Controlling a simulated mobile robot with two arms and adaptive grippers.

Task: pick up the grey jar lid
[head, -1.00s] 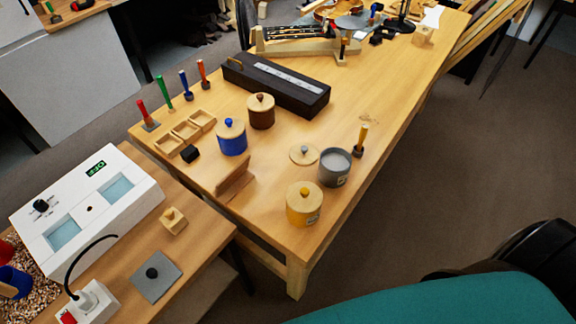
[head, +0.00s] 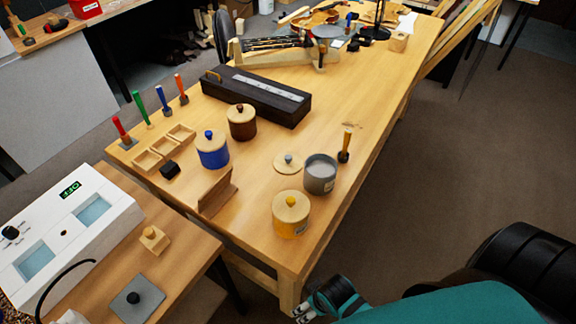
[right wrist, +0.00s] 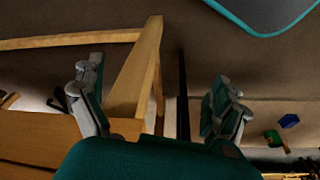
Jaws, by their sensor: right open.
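The grey jar lid (head: 287,164) is a flat pale wooden disc with a small grey knob. It lies on the bench top in the head view, just left of the open grey jar (head: 320,175). My right gripper (head: 305,311) is at the bottom of the head view, off the bench's near corner and well away from the lid. In the right wrist view its two fingers (right wrist: 165,108) are spread wide with nothing between them. The lid does not show in the right wrist view. My left gripper is not in view.
A yellow jar (head: 291,216) stands just in front of the grey jar. A yellow-handled tool (head: 346,145) stands to its right. A wooden stand (head: 217,193), a blue jar (head: 212,150) and a brown jar (head: 242,122) are to the left. A bench leg (right wrist: 140,75) is close before my gripper.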

